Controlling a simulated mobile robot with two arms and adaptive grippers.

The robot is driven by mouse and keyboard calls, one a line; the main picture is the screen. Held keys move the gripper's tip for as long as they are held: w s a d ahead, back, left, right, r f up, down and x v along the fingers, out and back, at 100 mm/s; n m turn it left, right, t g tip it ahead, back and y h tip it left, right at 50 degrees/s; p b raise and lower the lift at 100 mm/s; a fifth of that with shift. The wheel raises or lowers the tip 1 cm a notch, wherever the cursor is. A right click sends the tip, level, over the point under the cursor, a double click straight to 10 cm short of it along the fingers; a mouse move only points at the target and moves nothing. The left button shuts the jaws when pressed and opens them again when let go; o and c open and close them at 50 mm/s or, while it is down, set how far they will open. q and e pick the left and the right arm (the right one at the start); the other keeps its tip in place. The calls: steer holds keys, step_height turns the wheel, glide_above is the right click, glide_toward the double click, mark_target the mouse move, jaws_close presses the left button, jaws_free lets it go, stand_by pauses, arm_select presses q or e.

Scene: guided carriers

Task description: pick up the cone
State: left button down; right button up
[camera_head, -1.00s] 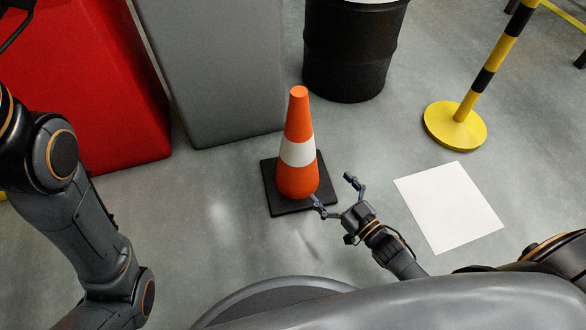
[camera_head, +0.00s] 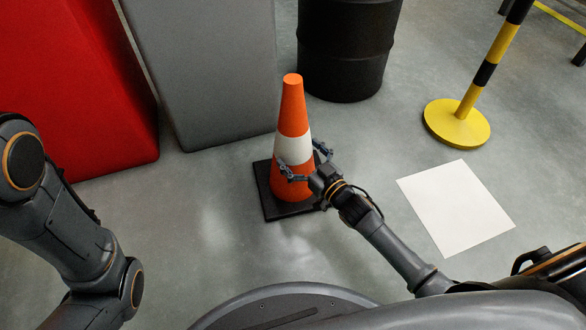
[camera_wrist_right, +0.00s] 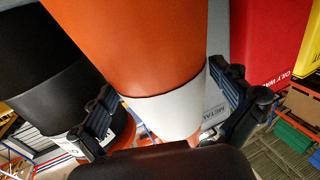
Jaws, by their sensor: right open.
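The orange cone (camera_head: 293,109) with a white band stands upright on its square black base (camera_head: 266,196) on the floor. My right gripper (camera_head: 303,162) is open, with one finger on each side of the cone at about the height of the white band's lower edge. In the right wrist view the cone (camera_wrist_right: 135,45) fills the middle, between the two open fingers of the right gripper (camera_wrist_right: 165,110); I cannot tell whether they touch it. My left arm shows at the left of the head view, but its gripper is out of view.
A grey bin (camera_head: 210,70) and a red bin (camera_head: 80,90) stand behind and left of the cone. A black drum (camera_head: 347,50) stands behind it. A yellow-black post (camera_head: 457,123) and a white sheet (camera_head: 455,208) are to the right.

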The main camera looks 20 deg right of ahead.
steer(key=shift+w+a, duration=0.1)
steer(key=shift+w, duration=0.25)
steer(key=shift+c, duration=0.2)
steer(key=c, duration=1.4)
steer(key=shift+r, duration=0.25)
